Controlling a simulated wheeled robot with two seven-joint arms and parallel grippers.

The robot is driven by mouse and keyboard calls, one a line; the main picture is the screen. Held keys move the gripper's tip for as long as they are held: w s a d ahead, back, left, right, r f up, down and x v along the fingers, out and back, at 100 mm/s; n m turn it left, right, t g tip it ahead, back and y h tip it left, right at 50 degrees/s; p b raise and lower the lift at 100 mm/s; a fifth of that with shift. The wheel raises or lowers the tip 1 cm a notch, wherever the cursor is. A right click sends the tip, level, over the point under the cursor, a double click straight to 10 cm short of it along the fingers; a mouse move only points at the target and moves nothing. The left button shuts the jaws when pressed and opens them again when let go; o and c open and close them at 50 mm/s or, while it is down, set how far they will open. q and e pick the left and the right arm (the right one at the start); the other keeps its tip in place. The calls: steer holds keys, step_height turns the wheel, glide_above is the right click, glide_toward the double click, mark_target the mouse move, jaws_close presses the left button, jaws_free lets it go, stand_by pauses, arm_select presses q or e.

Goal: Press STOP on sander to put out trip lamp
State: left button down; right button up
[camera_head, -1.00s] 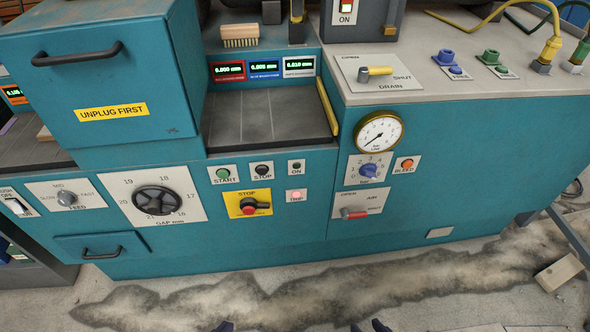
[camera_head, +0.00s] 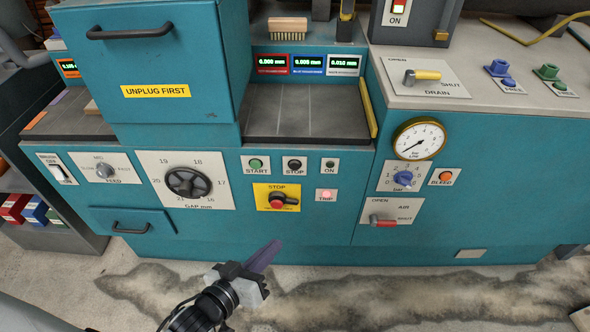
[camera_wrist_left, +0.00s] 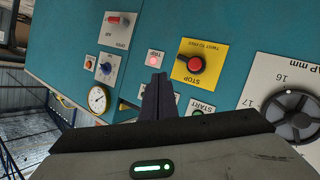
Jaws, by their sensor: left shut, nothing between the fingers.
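The sander is a large teal machine (camera_head: 300,230). Its small black STOP button (camera_head: 294,164) sits between the green START button (camera_head: 256,164) and the ON lamp (camera_head: 330,165). Below, a yellow plate (camera_head: 262,189) marked STOP carries a red button (camera_head: 277,202) with a black part beside it. The TRIP lamp (camera_head: 326,195) glows pink to its right. My left gripper (camera_head: 272,248) is shut and empty, below the yellow plate in the head view. In the left wrist view its fingers (camera_wrist_left: 158,82) point toward the TRIP lamp (camera_wrist_left: 155,58) and yellow plate (camera_wrist_left: 182,71), partly hiding the small-button row.
The gap handwheel (camera_head: 187,182) and a drawer handle (camera_head: 131,228) are to the left. A dial gauge (camera_head: 419,139), blue knob (camera_head: 403,178) and red air lever (camera_head: 384,221) are to the right. The stained floor in front looks clear.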

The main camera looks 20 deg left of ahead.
arm_select(q)
steer(key=w+d+r+n+t+h+b, duration=0.1)
steer(key=w+r+t+h, duration=0.1)
steer(key=w+r+h, duration=0.3)
steer(key=shift+w+d+r+n+h, duration=0.3)
steer(key=shift+w+d+r, duration=0.1)
steer(key=shift+w+r, duration=0.6)
steer(key=b, duration=0.4)
glide_toward(295, 166)
steer(key=w+d, duration=0.4)
steer(key=d, duration=0.1)
steer(key=shift+s, duration=0.15)
stand_by(0.8)
